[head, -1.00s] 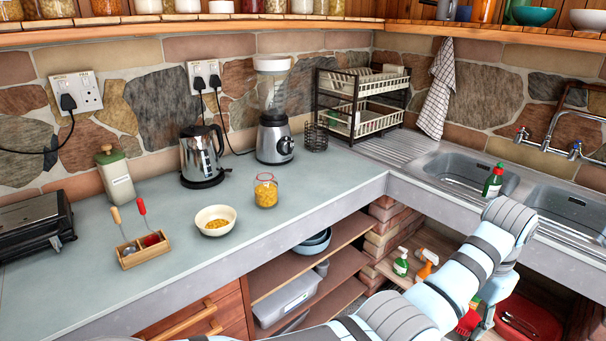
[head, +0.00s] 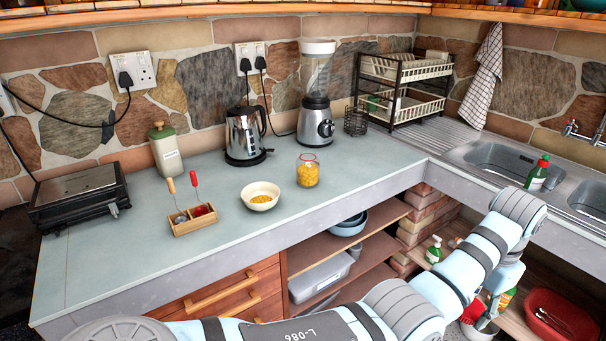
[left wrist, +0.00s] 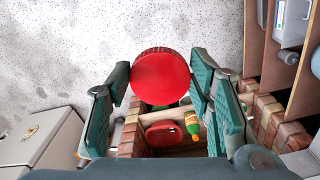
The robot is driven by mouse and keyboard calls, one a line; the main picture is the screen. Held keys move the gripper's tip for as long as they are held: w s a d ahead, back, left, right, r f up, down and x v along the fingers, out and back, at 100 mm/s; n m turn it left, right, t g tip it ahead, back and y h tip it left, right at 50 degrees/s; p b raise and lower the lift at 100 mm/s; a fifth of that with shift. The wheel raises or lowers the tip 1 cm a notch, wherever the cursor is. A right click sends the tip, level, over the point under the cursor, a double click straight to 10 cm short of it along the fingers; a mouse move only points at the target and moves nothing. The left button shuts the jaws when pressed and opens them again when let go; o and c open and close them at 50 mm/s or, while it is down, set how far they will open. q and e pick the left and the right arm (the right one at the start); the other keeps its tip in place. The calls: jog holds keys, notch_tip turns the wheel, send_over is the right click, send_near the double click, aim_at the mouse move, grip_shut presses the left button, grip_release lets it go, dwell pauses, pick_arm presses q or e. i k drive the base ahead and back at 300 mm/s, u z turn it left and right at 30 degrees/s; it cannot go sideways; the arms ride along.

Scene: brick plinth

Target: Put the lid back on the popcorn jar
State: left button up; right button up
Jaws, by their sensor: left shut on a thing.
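The popcorn jar (head: 307,171) stands upright on the worktop, a clear jar of yellow kernels with a reddish rim and no lid on it. My left gripper (left wrist: 162,78) is shut on the round red lid (left wrist: 161,79), held between its teal fingers with the flat face toward the wrist camera. In the head view my left arm reaches to the right, and its gripper hangs low in front of the under-sink shelf, partly cut off by the frame. The lid is well below and to the right of the jar. My right gripper is not in view.
A bowl of popcorn (head: 260,197) and a wooden utensil box (head: 193,219) stand left of the jar. A kettle (head: 244,137) and blender (head: 316,120) stand behind. The worktop before the jar is clear. A red basin (head: 553,318) and bottles lie under the sink.

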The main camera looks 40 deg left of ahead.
aim_at(308, 165)
jog(key=u, duration=1.45)
